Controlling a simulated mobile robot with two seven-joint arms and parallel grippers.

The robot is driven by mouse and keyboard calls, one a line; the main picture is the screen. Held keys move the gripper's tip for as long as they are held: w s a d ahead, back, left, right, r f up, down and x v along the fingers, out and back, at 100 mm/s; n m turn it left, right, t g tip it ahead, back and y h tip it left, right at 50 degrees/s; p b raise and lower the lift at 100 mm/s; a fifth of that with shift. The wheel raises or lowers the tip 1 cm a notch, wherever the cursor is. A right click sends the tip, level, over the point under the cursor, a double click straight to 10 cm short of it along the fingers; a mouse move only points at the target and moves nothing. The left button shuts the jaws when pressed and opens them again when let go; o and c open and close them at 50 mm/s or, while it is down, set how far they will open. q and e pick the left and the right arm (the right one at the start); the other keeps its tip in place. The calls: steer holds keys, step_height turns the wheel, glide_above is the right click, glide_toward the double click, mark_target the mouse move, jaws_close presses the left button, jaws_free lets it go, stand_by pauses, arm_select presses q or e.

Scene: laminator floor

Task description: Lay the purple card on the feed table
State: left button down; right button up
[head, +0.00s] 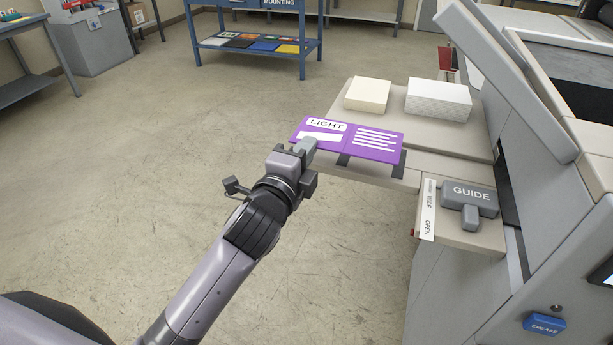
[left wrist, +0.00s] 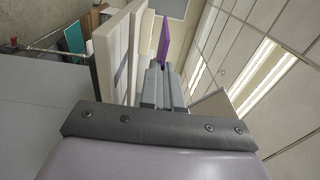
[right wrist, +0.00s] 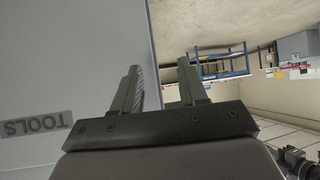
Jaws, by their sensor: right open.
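The purple card (head: 372,143) is marked LIGHT and lies roughly flat at the near-left edge of the beige feed table (head: 425,128). My left gripper (head: 308,147) is shut on its near-left edge. In the left wrist view the card (left wrist: 164,40) shows edge-on at the fingertips of my left gripper (left wrist: 166,78), with a small gap to the pale surfaces on the left. The card's left end reaches past the table's edge. My right gripper (right wrist: 160,82) is open and empty in the right wrist view, facing open room beside a grey panel; the head view does not show it.
Two pale blocks, a cream one (head: 367,95) and a white one (head: 438,101), sit on the table behind the card. A grey GUIDE handle (head: 468,198) stands at the near right, beside the machine body. A blue rack (head: 258,46) stands behind.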

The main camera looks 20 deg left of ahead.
arm_select(q)
steer(key=shift+f+b, duration=0.45)
steer(key=shift+f, duration=2.35)
steer(key=shift+f, duration=0.15)
steer(key=c, duration=1.4)
jaws_free()
steer(key=shift+o, duration=0.2)
